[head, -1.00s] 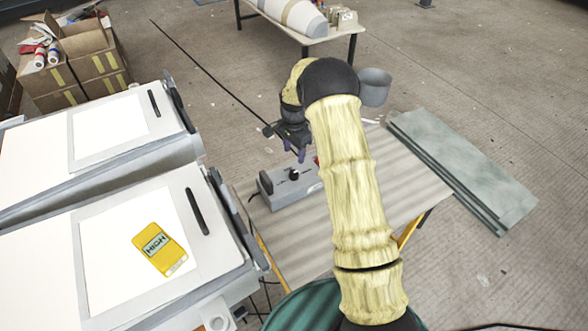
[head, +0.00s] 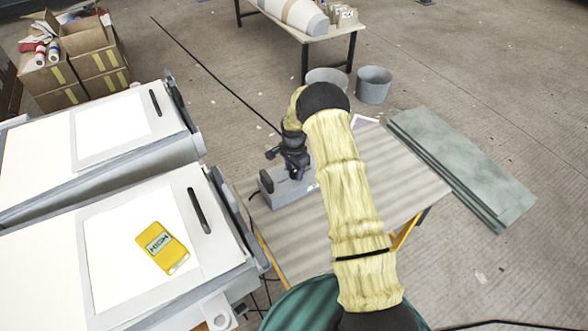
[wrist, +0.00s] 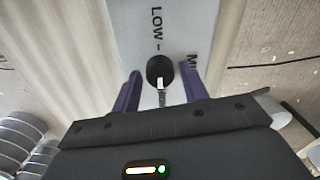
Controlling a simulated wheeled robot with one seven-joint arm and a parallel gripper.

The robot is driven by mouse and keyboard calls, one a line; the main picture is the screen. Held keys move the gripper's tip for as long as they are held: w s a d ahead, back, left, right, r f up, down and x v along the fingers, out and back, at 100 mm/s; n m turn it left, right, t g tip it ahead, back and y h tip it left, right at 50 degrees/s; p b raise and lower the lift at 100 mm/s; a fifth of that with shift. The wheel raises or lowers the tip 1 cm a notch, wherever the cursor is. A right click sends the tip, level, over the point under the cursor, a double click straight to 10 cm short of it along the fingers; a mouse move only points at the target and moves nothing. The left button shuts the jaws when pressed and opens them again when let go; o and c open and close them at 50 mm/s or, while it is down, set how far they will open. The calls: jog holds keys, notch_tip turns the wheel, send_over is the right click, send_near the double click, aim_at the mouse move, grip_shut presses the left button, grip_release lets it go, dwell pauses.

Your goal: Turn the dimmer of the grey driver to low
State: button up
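The grey driver (head: 283,197) is a box on the table below my arm in the head view. In the wrist view its pale face (wrist: 185,28) carries "LOW -" and a partly hidden label starting with M. Its black dimmer knob (wrist: 160,68) has a white mark on the side towards my gripper, away from LOW. My gripper (wrist: 159,80) is open, with one purple finger on each side of the knob and gaps visible. In the head view my gripper (head: 295,172) is over the driver and hides the knob.
A yellow device (head: 162,248) reading HIGH lies on the white panel at left. The table (head: 395,190) is bare right of my arm. Two grey buckets stand beyond it, one (head: 373,85) in full view. Green-grey boards (head: 460,170) lie on the floor at right.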

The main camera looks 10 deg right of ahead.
jog(key=c, duration=0.7)
